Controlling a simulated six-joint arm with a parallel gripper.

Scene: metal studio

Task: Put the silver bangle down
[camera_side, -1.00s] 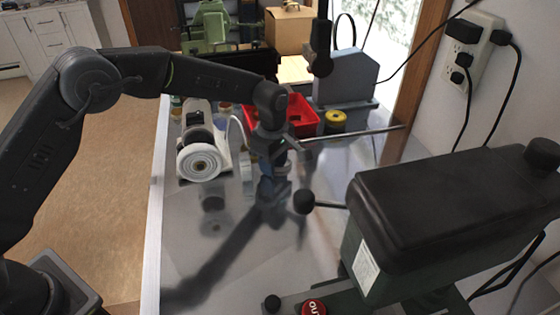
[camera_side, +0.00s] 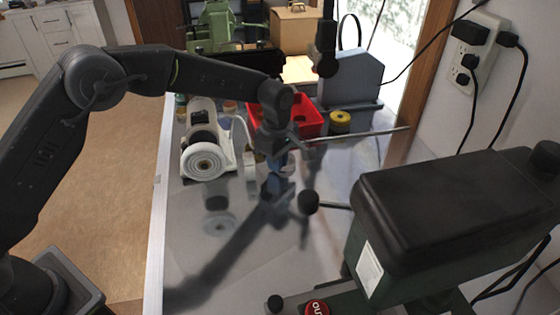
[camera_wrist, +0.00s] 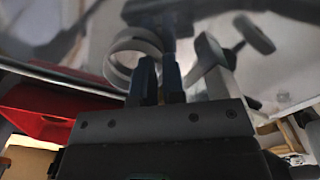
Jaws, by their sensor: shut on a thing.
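My gripper (camera_side: 281,168) hangs pointing down above the glossy grey bench top, near its middle. In the wrist view its two blue fingers (camera_wrist: 159,72) are close together. The silver bangle (camera_wrist: 133,50) appears there as a pale ring at the left finger, and the gripper is shut on it. Part of the ring is hidden behind the finger.
A white grinder-like machine (camera_side: 205,150) stands left of my gripper. A red bin (camera_side: 311,124) and a yellow roll (camera_side: 340,122) are behind it. A dark machine (camera_side: 450,215) with a knobbed lever (camera_side: 309,201) stands at the right. The front-left bench top (camera_side: 225,255) is clear.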

